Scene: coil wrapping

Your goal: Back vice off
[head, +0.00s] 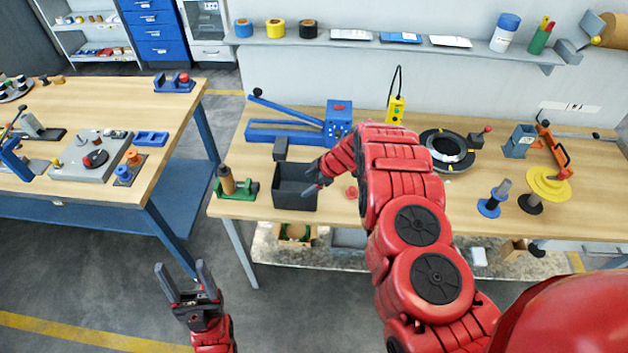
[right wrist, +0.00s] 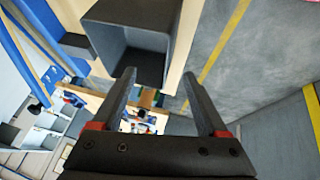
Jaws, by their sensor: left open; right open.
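A blue bench device (head: 337,122) with long blue rails, a black-knobbed lever and a red top part sits at the back left of the right-hand table; it may be the vice. Blue bars (right wrist: 38,42) show at the left of the right wrist view. A smaller grey-blue block (head: 520,141) stands further right; I cannot tell if it is a vice. My right gripper (head: 314,184) is open beside the dark open bin (head: 296,203); its empty fingers (right wrist: 165,105) are spread in the right wrist view. My left gripper (head: 184,284) is open and empty over the floor.
A green stand with a brown cylinder (head: 228,183) is left of the bin. A dark ring (head: 446,150), a blue spool (head: 494,200) and a yellow disc (head: 548,183) stand to the right. A yellow pendant (head: 396,109) is behind my right arm. Floor separates the two tables.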

